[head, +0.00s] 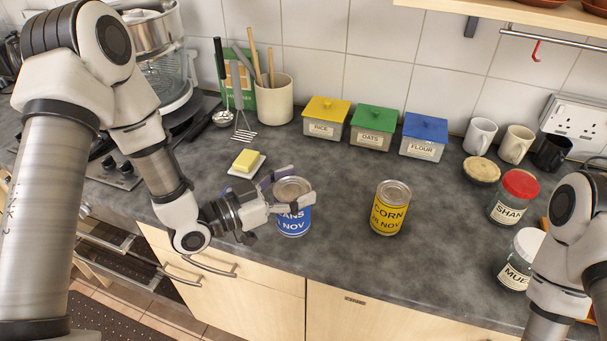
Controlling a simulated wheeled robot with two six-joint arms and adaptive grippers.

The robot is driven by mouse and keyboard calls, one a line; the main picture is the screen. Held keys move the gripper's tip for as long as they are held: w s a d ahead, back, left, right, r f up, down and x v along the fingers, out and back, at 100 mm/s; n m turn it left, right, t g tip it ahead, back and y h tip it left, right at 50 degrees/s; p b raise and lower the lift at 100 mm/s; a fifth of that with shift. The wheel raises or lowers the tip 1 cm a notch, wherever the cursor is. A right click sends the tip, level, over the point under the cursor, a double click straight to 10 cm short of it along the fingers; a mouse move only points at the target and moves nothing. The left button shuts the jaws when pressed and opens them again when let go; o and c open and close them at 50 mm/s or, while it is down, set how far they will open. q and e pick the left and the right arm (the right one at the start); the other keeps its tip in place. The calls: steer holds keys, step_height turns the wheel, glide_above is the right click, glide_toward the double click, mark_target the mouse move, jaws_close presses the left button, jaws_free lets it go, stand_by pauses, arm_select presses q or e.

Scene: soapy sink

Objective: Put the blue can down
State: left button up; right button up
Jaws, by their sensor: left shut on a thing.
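The blue can (293,224) has a silver lid and a label of which "ANS" and "NOV" show. It is upright near the front edge of the counter. My left gripper (294,190) is shut on it from the left, with fingers around its upper part. I cannot tell whether the can's base touches the counter (340,260). My right arm comes in at the right edge, and its gripper is out of the picture.
A yellow corn can (390,208) stands to the right, apart from the blue can. Butter on a white dish (235,172) lies behind left. Canisters (325,118) line the wall. Jars (513,197) stand at right. The counter between the two cans is clear.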

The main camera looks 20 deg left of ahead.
arm_select(q)
steer(key=w+a+f+p, duration=0.1)
steer(key=w+f+p, duration=0.2)
steer(key=w, duration=0.7)
steer(key=shift+f, duration=0.85)
steer(key=o, duration=1.6)
steer(key=b+v, duration=0.1)
steer(key=v, duration=1.1)
steer(key=shift+r, duration=0.15)
